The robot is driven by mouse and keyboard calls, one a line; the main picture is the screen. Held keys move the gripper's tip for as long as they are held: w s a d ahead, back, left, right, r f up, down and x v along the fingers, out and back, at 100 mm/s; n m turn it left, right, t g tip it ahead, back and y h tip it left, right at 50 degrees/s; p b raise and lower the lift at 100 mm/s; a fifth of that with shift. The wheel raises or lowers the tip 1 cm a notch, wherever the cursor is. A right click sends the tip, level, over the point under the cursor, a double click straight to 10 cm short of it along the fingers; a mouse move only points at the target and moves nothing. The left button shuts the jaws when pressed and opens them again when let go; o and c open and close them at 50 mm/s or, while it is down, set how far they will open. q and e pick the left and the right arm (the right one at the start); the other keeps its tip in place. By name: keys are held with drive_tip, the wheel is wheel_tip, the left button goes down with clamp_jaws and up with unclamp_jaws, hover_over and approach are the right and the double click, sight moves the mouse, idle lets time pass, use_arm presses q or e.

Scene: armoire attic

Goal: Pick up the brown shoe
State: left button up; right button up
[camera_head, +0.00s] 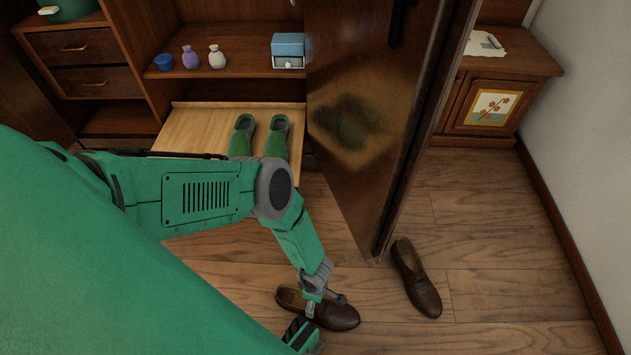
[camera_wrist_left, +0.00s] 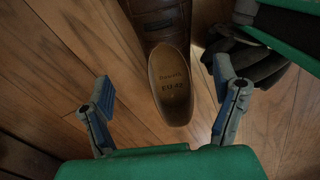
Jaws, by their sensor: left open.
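A brown shoe (camera_head: 338,317) lies on the wooden floor at the bottom centre of the head view, partly hidden by my left gripper (camera_head: 325,301). A second brown shoe (camera_head: 415,279) lies to its right, past the foot of the open door. In the left wrist view, the heel end of a brown shoe (camera_wrist_left: 170,85) with a tan insole shows between the spread fingers of my left gripper (camera_wrist_left: 163,82). The fingers are open, one on each side of the heel, with gaps. Contact is not visible. My right gripper cannot be made out.
A dark door (camera_head: 365,110) stands open behind the shoes. Green shoes (camera_head: 262,137) sit on a light wooden board (camera_head: 195,122). A shelf above holds small vases (camera_head: 191,57) and a blue box (camera_head: 288,46). The floor at the right is clear.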

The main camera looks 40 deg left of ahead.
sight(317, 306)
use_arm(q)
drive_tip(key=f+b, duration=0.1)
drive_tip(key=f, duration=0.1)
drive_tip(key=f+b, duration=0.1)
drive_tip(key=f, duration=0.1)
drive_tip(key=f+b, duration=0.2)
drive_tip(key=shift+s+d+f, duration=0.15)
drive_tip(key=shift+s+f, duration=0.25)
drive_tip(key=shift+r, duration=0.15)
drive_tip(key=c, duration=1.5)
drive_tip(key=shift+w, duration=0.1)
drive_tip(key=shift+c, duration=0.4)
